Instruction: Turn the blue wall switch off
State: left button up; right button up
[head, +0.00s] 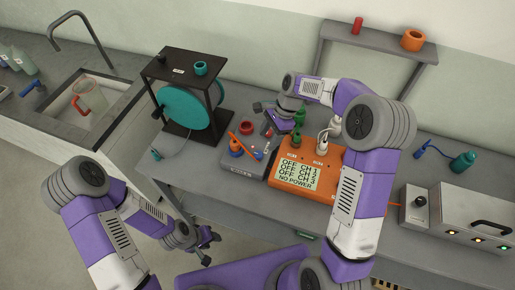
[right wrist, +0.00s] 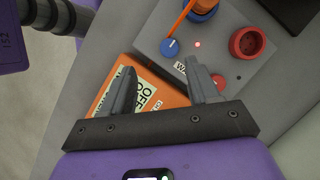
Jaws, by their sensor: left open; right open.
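I cannot make out a blue switch on the wall itself. A blue knob (right wrist: 170,48) with a pale mark sits on a grey box (right wrist: 145,42), beside a lit red light (right wrist: 197,44) and a partly hidden label beginning "WA". In the head view the blue knob (head: 258,155) is on the box, left of the orange unit (head: 318,152). My right gripper (head: 262,119) is open and empty above the bench behind the box; its fingers (right wrist: 160,70) show in the right wrist view with the knob between and beyond them. My left gripper (head: 209,250) is open and empty, low in front of the bench.
The orange unit's screen (head: 297,176) reads OFF on its channels and NO POWER. A black stand with a teal disc (head: 184,108) is to the left. A shelf (head: 385,50) hangs behind.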

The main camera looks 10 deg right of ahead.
aim_at(258, 154)
pick_arm(q)
jog(key=shift+w+f+b, duration=0.35)
jog(key=shift+f+b, duration=0.25)
jog(key=shift+f, duration=0.3)
jog(key=shift+w+f+b, duration=0.35)
jog(key=shift+f+b, duration=0.25)
jog(key=shift+f, duration=0.3)
pick_arm(e)
jog(key=shift+w+d+f+x, duration=0.15)
jog(key=shift+w+x, duration=0.1)
jog(key=shift+x, duration=1.35)
jog(key=shift+w+d+x, duration=0.1)
jog(key=shift+w+x, duration=0.15)
jog(key=shift+x, duration=1.4)
jog(key=shift+w+d+f+x, duration=0.15)
jog(key=shift+w+x, duration=0.15)
jog(key=shift+x, duration=1.3)
jog(key=shift+r, duration=0.1)
jog(key=c, duration=1)
pick_arm(q)
jog(key=shift+r, duration=0.1)
pick_arm(e)
jog(key=shift+c, duration=0.2)
